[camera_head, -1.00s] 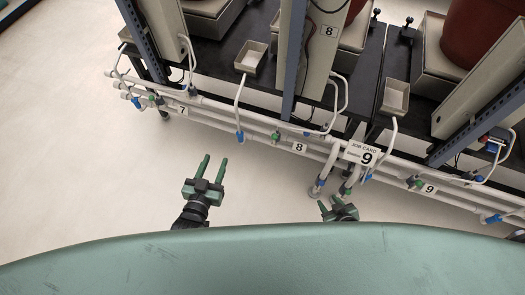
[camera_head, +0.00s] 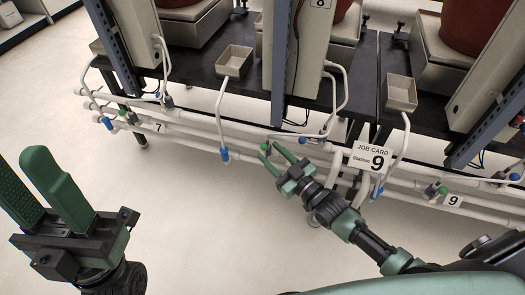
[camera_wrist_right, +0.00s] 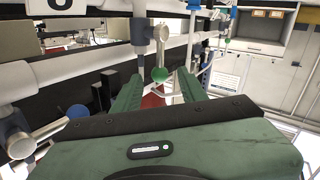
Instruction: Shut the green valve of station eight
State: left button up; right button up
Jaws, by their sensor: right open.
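The green valve of station eight shows as a small green knob (camera_head: 265,147) on the white pipes in the head view. In the right wrist view its green ball (camera_wrist_right: 160,74) hangs from a grey valve body on the pipe. My right gripper (camera_head: 269,147) is open, with its fingertips at the knob, one on each side in the picture. I cannot tell whether they touch it. The pipe label of station eight is hidden in the head view. My left gripper (camera_head: 24,160) is open and empty over the floor at the left.
A blue valve (camera_head: 224,154) sits left of the green knob; a blue ball (camera_wrist_right: 77,112) is near the left finger in the wrist view. Station nine has another green knob (camera_head: 442,190). Floor at left is clear.

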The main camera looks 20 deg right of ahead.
aim_at(264, 147)
jog(key=shift+b+x, duration=0.55)
jog(key=shift+x, duration=1.45)
grip_shut()
